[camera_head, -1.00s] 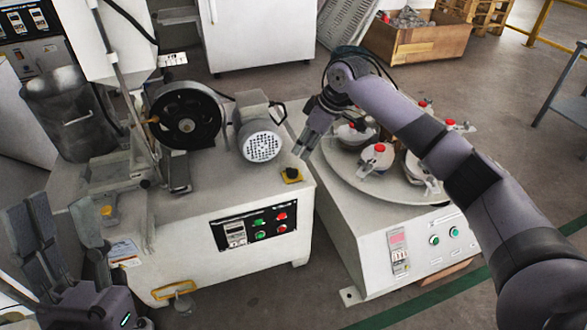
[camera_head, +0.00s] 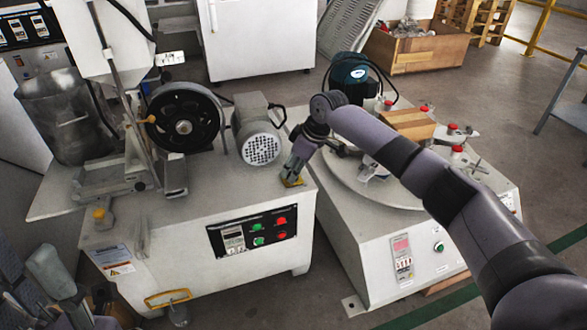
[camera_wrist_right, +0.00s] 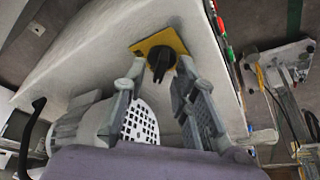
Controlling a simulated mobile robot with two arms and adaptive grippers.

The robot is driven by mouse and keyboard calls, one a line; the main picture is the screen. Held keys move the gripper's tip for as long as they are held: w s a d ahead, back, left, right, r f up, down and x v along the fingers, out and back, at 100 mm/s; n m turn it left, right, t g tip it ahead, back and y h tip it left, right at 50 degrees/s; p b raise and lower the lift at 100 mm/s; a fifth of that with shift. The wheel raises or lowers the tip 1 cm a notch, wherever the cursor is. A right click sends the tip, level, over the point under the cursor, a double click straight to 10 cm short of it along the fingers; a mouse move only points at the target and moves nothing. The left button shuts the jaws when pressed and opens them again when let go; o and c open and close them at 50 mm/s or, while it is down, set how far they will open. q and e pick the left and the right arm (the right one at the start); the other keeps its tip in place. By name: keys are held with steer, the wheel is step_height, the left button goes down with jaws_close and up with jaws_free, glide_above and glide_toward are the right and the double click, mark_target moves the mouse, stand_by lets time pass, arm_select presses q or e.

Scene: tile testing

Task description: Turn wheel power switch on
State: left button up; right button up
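The wheel power switch is a black rotary knob (camera_wrist_right: 160,62) on a yellow plate (camera_wrist_right: 174,38), at the front right corner of the white grinding machine's top (camera_head: 215,203). In the head view my right gripper (camera_head: 291,176) is over it and hides the knob; only a bit of the yellow plate (camera_head: 294,183) shows. In the right wrist view my right gripper (camera_wrist_right: 160,70) is open, with its fingertips on either side of the knob. I cannot tell whether they touch it. My left gripper (camera_head: 30,268) is at the bottom left, fingers apart, partly cut off.
A grey motor (camera_head: 258,135) and a black wheel (camera_head: 184,118) stand just left of the switch. A panel with green and red buttons (camera_head: 252,233) is on the machine's front. A second machine with a round table (camera_head: 345,180) stands at the right.

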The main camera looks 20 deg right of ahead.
jaws_close()
stand_by(0.5)
